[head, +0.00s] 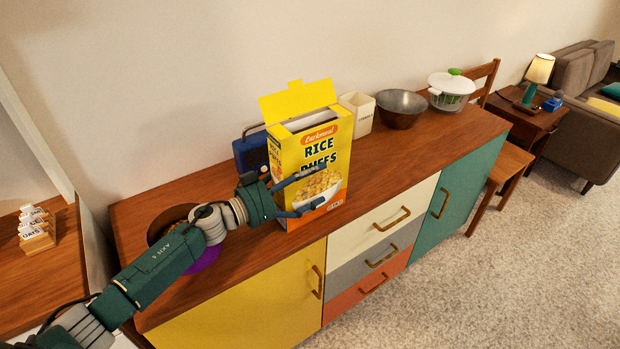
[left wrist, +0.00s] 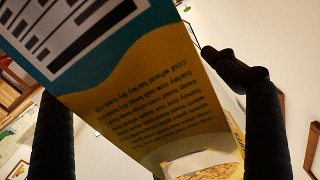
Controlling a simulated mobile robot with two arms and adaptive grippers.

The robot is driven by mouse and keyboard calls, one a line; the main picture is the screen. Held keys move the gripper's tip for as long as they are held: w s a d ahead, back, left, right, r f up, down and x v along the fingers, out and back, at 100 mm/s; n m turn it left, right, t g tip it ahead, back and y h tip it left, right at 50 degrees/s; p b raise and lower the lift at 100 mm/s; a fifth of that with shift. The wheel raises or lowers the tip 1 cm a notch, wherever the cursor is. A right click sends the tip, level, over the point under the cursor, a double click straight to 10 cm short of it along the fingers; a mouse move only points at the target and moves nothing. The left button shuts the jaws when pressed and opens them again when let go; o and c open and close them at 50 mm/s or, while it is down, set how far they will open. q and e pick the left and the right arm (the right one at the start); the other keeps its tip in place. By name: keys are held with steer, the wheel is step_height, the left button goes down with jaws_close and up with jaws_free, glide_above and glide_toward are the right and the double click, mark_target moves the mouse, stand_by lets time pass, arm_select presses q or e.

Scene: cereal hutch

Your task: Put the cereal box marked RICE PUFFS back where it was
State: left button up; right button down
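The yellow RICE PUFFS box (head: 318,147) stands upright on the wooden cabinet top (head: 400,155), close to its front edge, with its top flaps open. My left gripper (head: 322,185) is open at the box. Its two fingers are spread apart and overlap the lower front face in the head view. In the left wrist view the box (left wrist: 130,95) fills the space between the fingers, showing a printed side panel with a barcode and part of a bowl picture. The box hides the tip of one finger there. I cannot tell whether either finger touches it. My right gripper is not in view.
Behind the box is a blue appliance (head: 250,153). To its right stand a cream canister (head: 358,114), a metal bowl (head: 401,108) and a salad spinner (head: 451,90). A purple item (head: 207,258) is partly behind my arm. Small labelled cards (head: 35,228) stand at left.

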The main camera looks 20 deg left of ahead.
mark_target(281, 191)
arm_select(q)
steer(key=shift+r, duration=0.2)
steer(key=b+v, duration=0.1)
steer(key=v, duration=0.5)
steer(key=shift+s+f, duration=0.1)
steer(key=shift+s+a, duration=0.45)
steer(key=shift+s, duration=0.1)
